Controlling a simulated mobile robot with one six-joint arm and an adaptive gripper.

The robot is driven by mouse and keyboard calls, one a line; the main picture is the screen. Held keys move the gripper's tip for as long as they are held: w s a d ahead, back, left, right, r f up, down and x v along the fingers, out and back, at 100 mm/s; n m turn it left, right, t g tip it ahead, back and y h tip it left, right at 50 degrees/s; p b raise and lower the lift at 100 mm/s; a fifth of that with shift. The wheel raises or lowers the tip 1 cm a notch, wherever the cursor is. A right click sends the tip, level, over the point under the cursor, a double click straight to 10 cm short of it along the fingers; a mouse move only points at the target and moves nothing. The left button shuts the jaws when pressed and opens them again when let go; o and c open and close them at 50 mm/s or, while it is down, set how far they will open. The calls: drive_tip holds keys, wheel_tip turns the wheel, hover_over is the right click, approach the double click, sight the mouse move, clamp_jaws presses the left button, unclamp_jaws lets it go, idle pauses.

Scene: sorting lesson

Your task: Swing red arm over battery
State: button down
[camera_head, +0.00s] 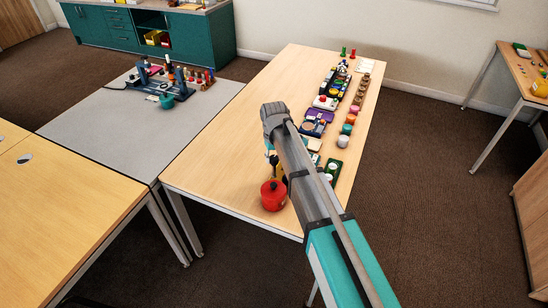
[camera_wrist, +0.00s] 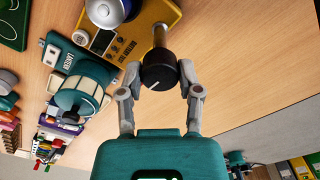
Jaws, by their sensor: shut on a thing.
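My gripper (camera_wrist: 160,75) is shut on a black knob (camera_wrist: 157,72) with a white line, in the wrist view. The knob sits at the end of a brass-coloured rod (camera_wrist: 159,36) by the yellow tester box (camera_wrist: 118,42), whose lettering looks like a battery label. A silver and blue round thing (camera_wrist: 108,10) sits on the box, cut off by the frame edge; I cannot tell if it is the battery. No arm that is clearly red shows. In the head view my own arm hides most of the tester and the held knob.
A teal device (camera_wrist: 75,85) stands beside the tester. The table's left side is clear. A grey table (camera_head: 110,130) adjoins it.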

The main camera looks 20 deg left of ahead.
drive_tip(key=shift+m, duration=0.3)
drive_tip(key=m, duration=0.3)
drive_tip(key=shift+m, duration=0.3)
drive_tip(key=m, duration=0.4)
drive_tip(key=shift+m, duration=0.3)
drive_tip(key=m, duration=0.4)
drive_tip(key=shift+m, duration=2.5)
drive_tip(key=shift+c, duration=1.3)
unclamp_jaws()
